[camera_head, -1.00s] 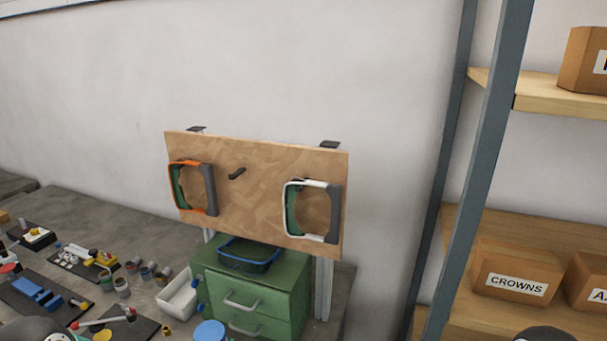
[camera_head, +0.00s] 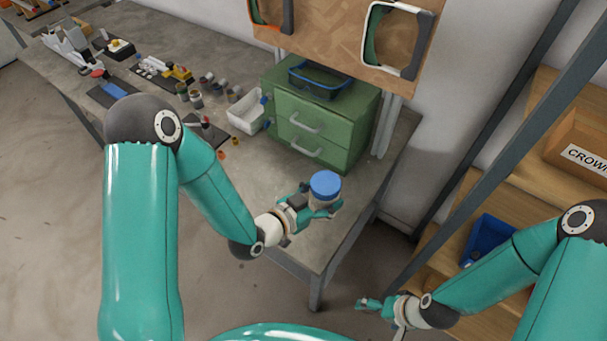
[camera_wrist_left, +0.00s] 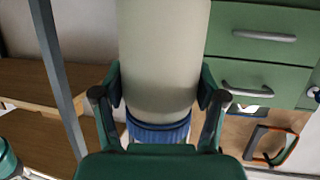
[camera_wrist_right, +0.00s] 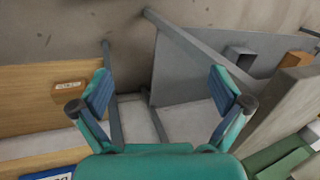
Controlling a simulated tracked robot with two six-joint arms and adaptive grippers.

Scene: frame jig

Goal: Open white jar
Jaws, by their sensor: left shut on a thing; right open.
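The white jar (camera_head: 323,199) has a pale body and a blue lid (camera_head: 325,183). It stands roughly upright near the table's front right corner, with the lid on top. My left gripper (camera_head: 318,209) is shut on the jar's body, below the lid. The left wrist view shows the pale body (camera_wrist_left: 163,50) between both fingers and the blue lid (camera_wrist_left: 158,134) at the lower side. I cannot tell whether the jar's base touches the table. My right gripper (camera_head: 374,303) is open and empty, off to the right and lower, clear of the table. Its spread fingers (camera_wrist_right: 160,92) show in the right wrist view.
A green drawer cabinet (camera_head: 318,125) stands behind the jar, with a white bin (camera_head: 246,111) to its left. Several small parts and pots lie on the table's left. A wooden shelf (camera_head: 520,185) with a blue bin (camera_head: 487,239) stands right. The table (camera_head: 255,180) is bare in front.

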